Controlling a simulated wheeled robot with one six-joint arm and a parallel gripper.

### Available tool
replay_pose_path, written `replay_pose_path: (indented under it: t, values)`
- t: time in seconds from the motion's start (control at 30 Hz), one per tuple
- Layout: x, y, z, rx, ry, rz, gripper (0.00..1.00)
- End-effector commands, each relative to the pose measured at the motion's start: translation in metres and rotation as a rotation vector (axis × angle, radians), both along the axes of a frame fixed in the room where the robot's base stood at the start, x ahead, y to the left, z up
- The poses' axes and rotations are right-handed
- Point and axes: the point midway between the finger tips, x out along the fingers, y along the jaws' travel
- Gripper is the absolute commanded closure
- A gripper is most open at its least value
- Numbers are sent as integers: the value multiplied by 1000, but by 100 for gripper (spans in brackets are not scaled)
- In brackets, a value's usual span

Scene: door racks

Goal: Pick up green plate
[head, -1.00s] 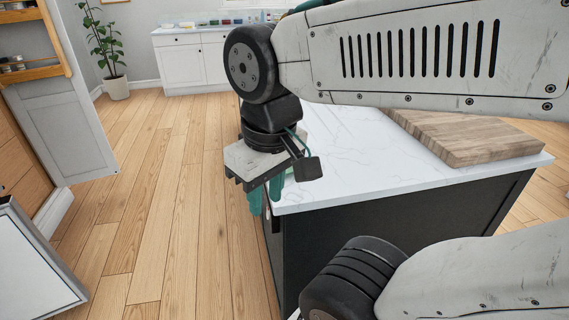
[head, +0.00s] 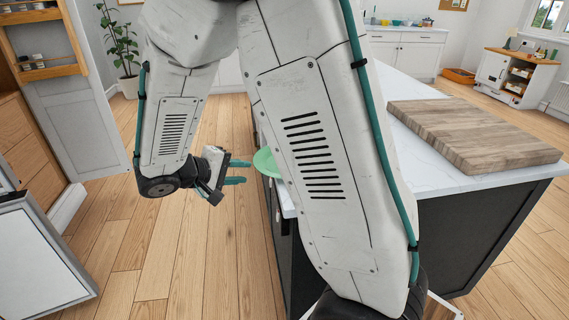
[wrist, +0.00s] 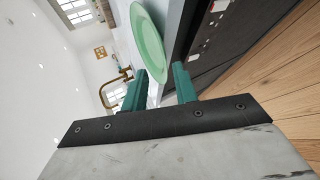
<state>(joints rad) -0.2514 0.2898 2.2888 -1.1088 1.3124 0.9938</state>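The green plate (head: 265,162) lies at the left edge of the white island counter (head: 440,171), partly hidden behind my arm in the head view. In the wrist view the plate (wrist: 148,42) shows whole or nearly so, ahead of the fingers and overlapping the counter edge. My gripper (head: 240,172) is just left of the plate, at about counter height, with its teal fingers pointing toward it. In the wrist view the two fingers (wrist: 160,88) are apart with nothing between them. The plate's near rim is close to the fingertips; I cannot tell if they touch.
A wooden board (head: 470,135) lies on the counter to the right. An open grey cabinet door (head: 85,120) and a shelf unit stand at the left. Wooden floor (head: 180,260) is clear between them and the island. A potted plant (head: 118,50) stands at the back.

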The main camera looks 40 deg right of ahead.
Motion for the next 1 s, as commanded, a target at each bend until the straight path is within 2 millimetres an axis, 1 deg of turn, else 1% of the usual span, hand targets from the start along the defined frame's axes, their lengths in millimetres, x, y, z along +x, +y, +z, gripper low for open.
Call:
replay_pose_path:
  t: [0.03, 0.17, 0.47, 0.6, 0.7, 0.8, 1.0]
  values:
    - [6, 2, -6, -18, -2, 16, 71]
    - [13, -1, -13, -40, -12, 35, 71]
    - [14, -32, -27, -41, -12, 32, 71]
    - [15, -52, -37, -40, -11, 32, 71]
    - [15, -63, -41, -40, -12, 32, 71]
    - [16, -67, -43, -39, -13, 34, 71]
    - [16, -68, -43, -39, -14, 35, 71]
